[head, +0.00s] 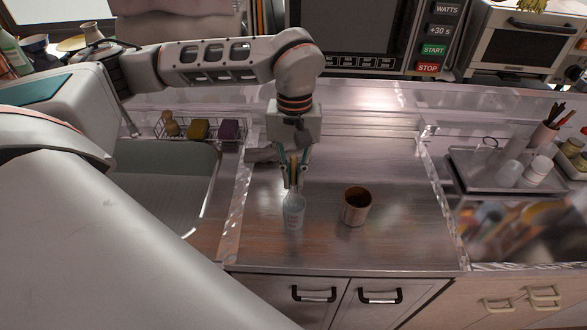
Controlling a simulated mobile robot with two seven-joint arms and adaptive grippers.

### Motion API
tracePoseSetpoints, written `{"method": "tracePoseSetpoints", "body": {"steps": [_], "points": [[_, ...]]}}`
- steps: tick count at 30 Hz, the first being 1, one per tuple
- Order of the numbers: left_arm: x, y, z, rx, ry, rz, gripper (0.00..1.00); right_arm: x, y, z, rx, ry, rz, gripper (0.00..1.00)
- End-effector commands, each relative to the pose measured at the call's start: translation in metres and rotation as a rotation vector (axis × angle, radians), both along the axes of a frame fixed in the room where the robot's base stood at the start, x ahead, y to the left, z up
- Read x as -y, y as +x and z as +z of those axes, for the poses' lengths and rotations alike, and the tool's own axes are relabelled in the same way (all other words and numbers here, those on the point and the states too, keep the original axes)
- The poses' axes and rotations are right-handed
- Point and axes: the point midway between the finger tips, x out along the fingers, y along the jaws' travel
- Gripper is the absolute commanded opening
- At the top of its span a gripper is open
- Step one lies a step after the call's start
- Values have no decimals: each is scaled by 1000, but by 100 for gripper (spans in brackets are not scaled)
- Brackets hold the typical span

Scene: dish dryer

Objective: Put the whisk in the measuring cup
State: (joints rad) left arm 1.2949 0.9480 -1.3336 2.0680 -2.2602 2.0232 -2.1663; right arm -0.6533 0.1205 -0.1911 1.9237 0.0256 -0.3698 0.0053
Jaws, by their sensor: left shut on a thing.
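My left gripper (292,184) points down and is shut on a thin, upright, brownish thing, which looks like the handle of the whisk (293,168). The fingers hide much of the whisk, and I cannot make out its wires. Its lower end lines up with the mouth of the cup, but I cannot tell how deep it reaches. My right gripper is not in view.
A brown cup (356,206) stands right of the measuring cup. A clear raised edge bounds the counter at left and right. A wire rack (204,141) with sponges is at left, a tray (466,183) with vessels at right. The counter's front right is clear.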

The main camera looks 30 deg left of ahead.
Motion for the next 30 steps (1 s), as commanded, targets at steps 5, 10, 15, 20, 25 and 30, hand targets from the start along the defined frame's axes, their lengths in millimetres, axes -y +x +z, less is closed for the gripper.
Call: {"method": "tracePoseSetpoints", "body": {"steps": [5,10,15,20,25,30], "points": [[0,0,-24,0,-1,0,0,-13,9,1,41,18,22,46],[0,0,-42,-1,-1,-1,0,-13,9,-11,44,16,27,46],[0,0,-53,0,-1,-1,0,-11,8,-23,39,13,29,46],[0,0,-58,0,-1,-1,0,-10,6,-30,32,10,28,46],[0,0,-58,1,-1,-1,0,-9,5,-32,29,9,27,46],[0,0,-58,1,-1,0,13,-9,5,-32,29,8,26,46]]}}
